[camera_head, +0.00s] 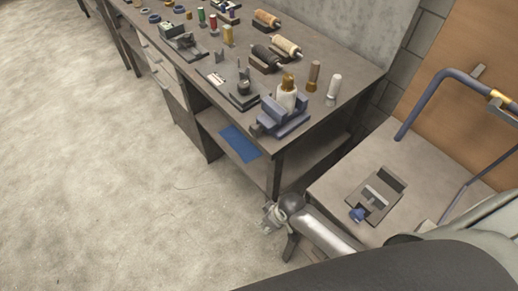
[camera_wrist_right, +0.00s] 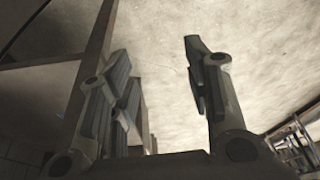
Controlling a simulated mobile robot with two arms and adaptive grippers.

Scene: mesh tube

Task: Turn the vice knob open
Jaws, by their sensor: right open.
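A small grey vice (camera_head: 384,189) lies on the low table at the right, with a blue knob (camera_head: 357,214) at its near end. A larger blue vice (camera_head: 284,121) stands at the near corner of the long workbench, with a white and brown object between or behind its jaws. My right gripper (camera_head: 268,216) is left of the low table, apart from both vices. In the right wrist view its two fingers (camera_wrist_right: 158,60) are spread, with nothing between them. Neither vice can be made out in that view. My left gripper is not in view.
The long workbench (camera_head: 330,72) carries spools, bottles and small tools. A blue bent tube (camera_head: 440,88) rises at the right of the low table (camera_head: 335,185). A blue sheet (camera_head: 240,143) lies on the workbench's lower shelf. The floor (camera_head: 90,170) at the left is clear.

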